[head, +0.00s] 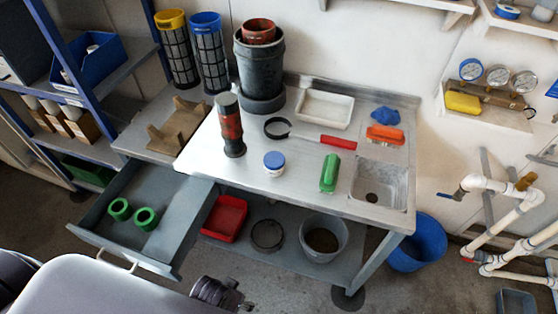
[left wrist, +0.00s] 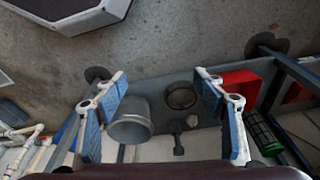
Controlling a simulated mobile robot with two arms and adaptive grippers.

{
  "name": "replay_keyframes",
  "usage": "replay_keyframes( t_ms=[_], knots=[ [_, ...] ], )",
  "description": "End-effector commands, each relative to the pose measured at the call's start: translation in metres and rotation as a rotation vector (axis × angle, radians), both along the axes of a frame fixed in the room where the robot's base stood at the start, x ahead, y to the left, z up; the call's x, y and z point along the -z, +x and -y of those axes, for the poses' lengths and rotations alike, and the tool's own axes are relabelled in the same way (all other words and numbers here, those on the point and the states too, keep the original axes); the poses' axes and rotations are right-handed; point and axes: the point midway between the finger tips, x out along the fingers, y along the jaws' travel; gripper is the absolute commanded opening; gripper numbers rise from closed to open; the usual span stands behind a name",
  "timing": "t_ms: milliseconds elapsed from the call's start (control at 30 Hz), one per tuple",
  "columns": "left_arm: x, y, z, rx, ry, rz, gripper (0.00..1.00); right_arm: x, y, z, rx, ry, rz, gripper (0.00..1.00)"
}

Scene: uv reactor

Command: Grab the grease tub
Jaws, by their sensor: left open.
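The grease tub appears to be the small white tub with a blue lid (head: 274,163). It stands upright on the steel worktop (head: 222,170) in the head view, near the front edge and left of a green cylinder. I cannot make it out in the left wrist view. My left gripper (left wrist: 162,82) is open, with two blue-padded fingers apart and nothing between them. It is away from the tub, facing the floor and the shelf under the bench. I cannot make out its fingers in the head view. My right gripper is not in view.
A dark red-banded cylinder (head: 230,125) stands left of the tub, a black ring (head: 277,128) lies behind it, and a green cylinder (head: 329,173) is to its right. An open drawer (head: 165,235) juts out front left. A sink (head: 380,185) is at the right.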

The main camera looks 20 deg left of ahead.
Motion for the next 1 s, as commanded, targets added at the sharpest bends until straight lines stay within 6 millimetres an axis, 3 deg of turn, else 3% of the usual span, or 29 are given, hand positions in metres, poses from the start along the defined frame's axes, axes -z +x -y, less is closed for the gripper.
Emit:
replay_keyframes(
  t_ms=[33,267,400,600,733,867,1000],
  knots=[
    [-0.030,0.010,0.001,0.000,-0.004,0.019,0.64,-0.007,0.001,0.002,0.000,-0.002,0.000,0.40],
    [-0.132,0.043,0.010,0.043,-0.040,0.100,0.64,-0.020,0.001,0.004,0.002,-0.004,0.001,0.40],
    [-0.199,0.077,0.032,0.167,-0.116,0.222,0.64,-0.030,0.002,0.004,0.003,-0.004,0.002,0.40],
    [-0.245,0.126,0.070,0.366,-0.256,0.412,0.64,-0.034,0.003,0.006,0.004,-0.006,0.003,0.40],
    [-0.266,0.161,0.079,0.450,-0.338,0.544,0.64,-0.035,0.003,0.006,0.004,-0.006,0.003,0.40],
    [-0.286,0.203,0.065,0.463,-0.389,0.680,0.64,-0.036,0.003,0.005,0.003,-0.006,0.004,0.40],
    [-0.304,0.245,0.030,0.418,-0.393,0.801,0.64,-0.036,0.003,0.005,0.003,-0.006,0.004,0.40]
  ],
)
